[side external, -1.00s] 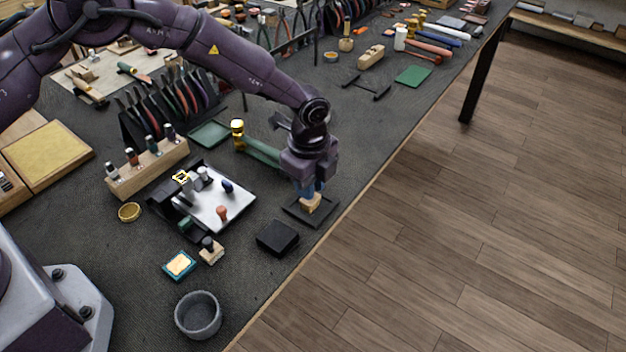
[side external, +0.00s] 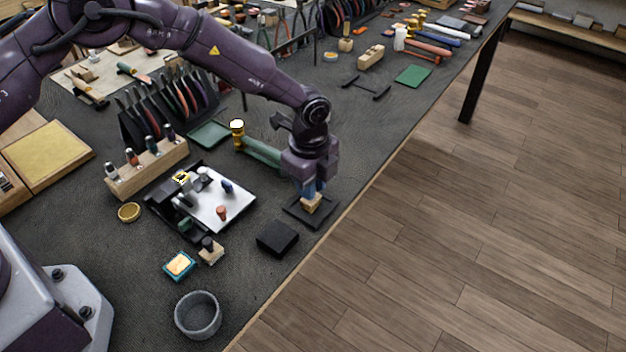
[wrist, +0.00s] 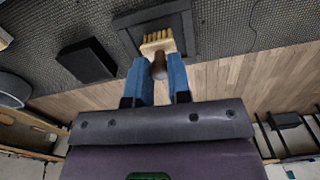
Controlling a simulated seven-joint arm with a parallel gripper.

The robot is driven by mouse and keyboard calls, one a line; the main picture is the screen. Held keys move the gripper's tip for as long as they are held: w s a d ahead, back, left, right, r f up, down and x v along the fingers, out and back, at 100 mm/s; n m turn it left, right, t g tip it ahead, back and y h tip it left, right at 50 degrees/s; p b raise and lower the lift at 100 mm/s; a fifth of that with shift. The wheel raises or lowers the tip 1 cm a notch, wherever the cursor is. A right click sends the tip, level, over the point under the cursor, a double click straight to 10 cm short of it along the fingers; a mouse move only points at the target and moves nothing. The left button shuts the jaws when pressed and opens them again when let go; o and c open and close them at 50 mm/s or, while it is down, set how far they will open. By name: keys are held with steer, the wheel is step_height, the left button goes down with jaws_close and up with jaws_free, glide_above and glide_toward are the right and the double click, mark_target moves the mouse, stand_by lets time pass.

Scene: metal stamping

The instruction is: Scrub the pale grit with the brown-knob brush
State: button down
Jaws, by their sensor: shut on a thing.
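My gripper (side external: 313,187) is shut on the brown-knob brush and holds it low at the table's right edge. The brush's pale wooden block (side external: 311,203) shows below the blue fingers. In the wrist view, the brown knob (wrist: 159,68) sits between the fingertips (wrist: 161,75), with the yellowish block (wrist: 157,42) beyond it. The brush is over a flat dark tray (side external: 297,210), which also shows in the wrist view (wrist: 150,15). Whether the brush touches the tray surface I cannot tell. I cannot make out any pale grit; the brush and gripper hide part of the tray.
A black block (side external: 277,238) lies left of the tray. A second brush (side external: 211,252) with a dark knob, a blue-rimmed pad (side external: 179,265) and a grey bowl (side external: 198,315) stand nearer. A white plate (side external: 235,207) with small stamps and a green-handled hammer (side external: 262,151) lie left of my gripper.

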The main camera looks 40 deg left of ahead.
steer(key=shift+s, duration=0.4)
steer(key=shift+r, duration=0.1)
steer(key=shift+r, duration=0.9)
steer(key=shift+r, duration=0.1)
steer(key=shift+r, duration=2.95)
steer(key=c, duration=1.8)
jaws_free()
steer(key=shift+c, duration=0.2)
jaws_close()
